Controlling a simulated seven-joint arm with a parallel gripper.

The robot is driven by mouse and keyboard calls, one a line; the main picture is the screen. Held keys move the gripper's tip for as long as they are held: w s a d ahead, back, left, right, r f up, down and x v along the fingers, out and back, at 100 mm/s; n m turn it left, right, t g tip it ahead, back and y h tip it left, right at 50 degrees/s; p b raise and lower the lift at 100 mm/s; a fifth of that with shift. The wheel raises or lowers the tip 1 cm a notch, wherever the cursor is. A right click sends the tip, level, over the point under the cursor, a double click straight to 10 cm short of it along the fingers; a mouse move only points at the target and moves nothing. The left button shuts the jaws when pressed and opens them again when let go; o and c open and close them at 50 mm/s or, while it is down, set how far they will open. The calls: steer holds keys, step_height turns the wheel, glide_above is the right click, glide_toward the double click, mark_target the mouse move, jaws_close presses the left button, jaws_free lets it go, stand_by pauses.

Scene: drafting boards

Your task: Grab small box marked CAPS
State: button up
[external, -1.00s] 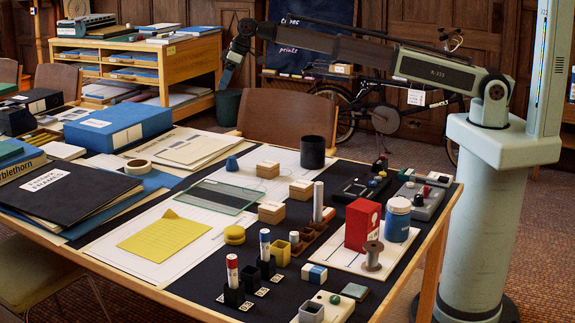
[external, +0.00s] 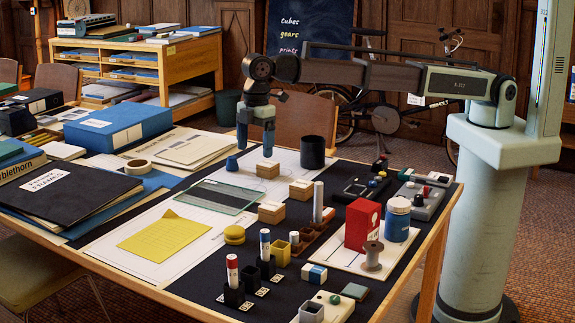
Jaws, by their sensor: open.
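Three small wooden boxes with pale tops stand on the drafting table: a back one (external: 268,171), a middle one (external: 301,190) and a front one (external: 271,213). A small white and blue box (external: 314,274) lies nearer the front edge. I cannot read CAPS on any of them at this size. My gripper (external: 256,150) points down with its blue-grey fingers apart and nothing between them. In the picture it is just above and left of the back wooden box; the exact gap is unclear.
A blue cone (external: 231,164) sits just left of my gripper, and a black cup (external: 312,152) stands to the right. A glass plate (external: 213,196) lies in front. A red box (external: 362,225) and blue jar (external: 397,220) stand at the right. A chair (external: 305,117) is behind.

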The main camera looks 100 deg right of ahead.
steer(key=n, duration=0.2)
glide_above(274, 204)
steer(key=shift+g, duration=0.3)
steer(key=f, duration=0.9)
steer(key=shift+d, duration=0.35)
steer(key=shift+a+f, duration=0.15)
steer(key=shift+f, duration=1.25)
steer(key=shift+a+f, duration=0.15)
steer(key=shift+f, duration=1.2)
steer(key=shift+c, duration=0.4)
steer(key=c, duration=1)
